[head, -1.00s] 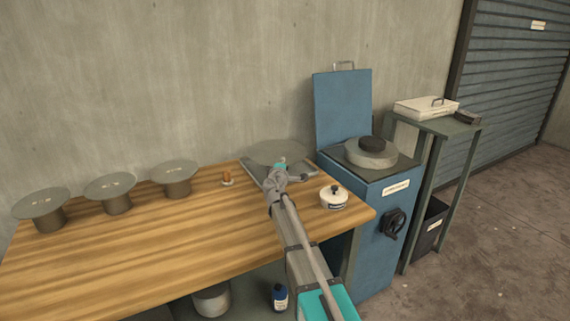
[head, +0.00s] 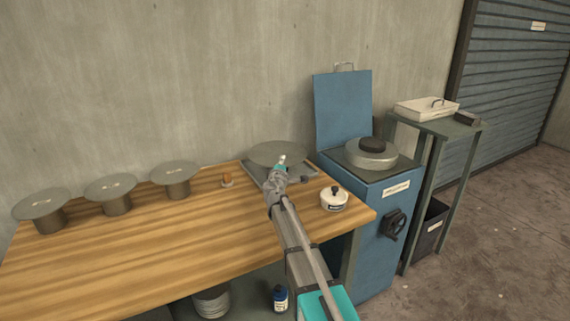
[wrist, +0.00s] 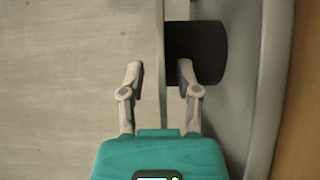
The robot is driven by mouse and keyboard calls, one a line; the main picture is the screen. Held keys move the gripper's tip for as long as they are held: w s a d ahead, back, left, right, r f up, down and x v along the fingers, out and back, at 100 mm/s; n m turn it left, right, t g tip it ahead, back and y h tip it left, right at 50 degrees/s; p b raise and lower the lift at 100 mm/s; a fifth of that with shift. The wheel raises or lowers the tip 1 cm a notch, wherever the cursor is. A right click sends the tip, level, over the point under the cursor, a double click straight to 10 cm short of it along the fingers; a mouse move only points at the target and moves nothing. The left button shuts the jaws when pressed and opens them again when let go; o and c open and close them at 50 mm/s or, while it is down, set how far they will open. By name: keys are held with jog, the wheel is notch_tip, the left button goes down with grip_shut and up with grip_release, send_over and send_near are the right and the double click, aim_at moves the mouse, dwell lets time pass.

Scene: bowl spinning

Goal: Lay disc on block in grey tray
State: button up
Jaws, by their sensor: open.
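A grey-green disc (head: 272,151) lies flat over the grey tray (head: 250,172) at the back right of the wooden bench. In the wrist view the disc (wrist: 161,35) shows edge-on as a thin strip. The dark block (wrist: 200,50) sits against its underside, and the tray (wrist: 243,60) curves past beyond the block. My gripper (head: 283,160) is at the disc's near rim. In the wrist view its fingers (wrist: 158,72) are spread, one on each side of the disc's edge, with gaps to it.
Several similar discs on blocks (head: 178,181) stand along the bench's left. A small orange-topped item (head: 227,180) and a white lidded pot (head: 334,199) are near the tray. A blue machine (head: 372,225) with a raised lid (head: 342,108) adjoins on the right. The bench front is clear.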

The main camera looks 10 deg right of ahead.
jog(key=v, duration=1.1)
jog(key=shift+s+a, duration=0.1)
jog(key=shift+s, duration=0.2)
jog(key=shift+s, duration=0.1)
dwell(1.1)
